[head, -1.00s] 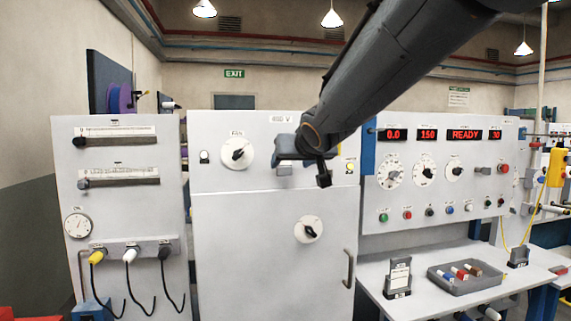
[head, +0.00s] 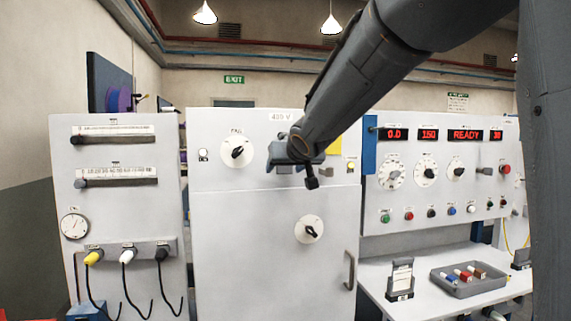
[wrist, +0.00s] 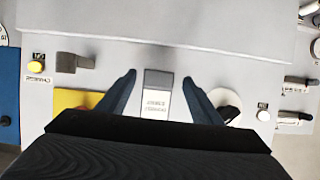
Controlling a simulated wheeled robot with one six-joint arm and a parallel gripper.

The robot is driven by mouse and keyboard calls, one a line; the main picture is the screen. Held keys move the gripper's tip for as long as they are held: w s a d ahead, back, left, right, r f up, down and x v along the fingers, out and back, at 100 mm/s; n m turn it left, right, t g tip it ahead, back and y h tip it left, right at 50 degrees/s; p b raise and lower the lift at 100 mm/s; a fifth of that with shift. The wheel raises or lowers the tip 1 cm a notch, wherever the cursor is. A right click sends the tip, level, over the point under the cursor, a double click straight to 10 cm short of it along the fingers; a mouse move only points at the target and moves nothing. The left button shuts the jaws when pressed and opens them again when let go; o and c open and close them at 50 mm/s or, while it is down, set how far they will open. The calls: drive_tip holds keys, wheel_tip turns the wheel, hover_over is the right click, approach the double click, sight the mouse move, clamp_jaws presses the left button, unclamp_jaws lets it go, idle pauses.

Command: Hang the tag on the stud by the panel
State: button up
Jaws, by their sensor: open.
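My gripper (wrist: 158,77) is open, its two dark blue fingers pointing at the light grey cabinet front. Between the fingers in the wrist view is a small plate (wrist: 157,95), grey above and white with dark lettering below. I cannot tell whether it is the tag, or whether the fingers touch it. In the head view my gripper (head: 296,152) is in front of the upper cabinet and hides this plate. A yellow plate (head: 334,145) shows beside it, and in the wrist view (wrist: 70,99). I cannot pick out the stud for certain.
The cabinet has a fan dial (head: 237,151), a yellow button (head: 350,166) and a door handle (head: 349,269). In the wrist view, a dark grey block (wrist: 76,62) is beside the fingers. To the right are a control panel (head: 440,180) and a table with a tray (head: 468,289).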

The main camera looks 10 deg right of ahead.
drive_tip(key=c, duration=1.4)
drive_tip(key=shift+o, duration=0.2)
drive_tip(key=shift+s, duration=0.1)
drive_tip(key=shift+s+r, duration=0.3)
drive_tip(key=shift+s, duration=0.35)
drive_tip(key=shift+s+r+p, duration=0.15)
drive_tip(key=shift+s+p, duration=0.1)
drive_tip(key=shift+s, duration=1.05)
drive_tip(key=shift+s+r+p, duration=0.1)
drive_tip(key=shift+s+p, duration=0.1)
drive_tip(key=shift+s, duration=1.1)
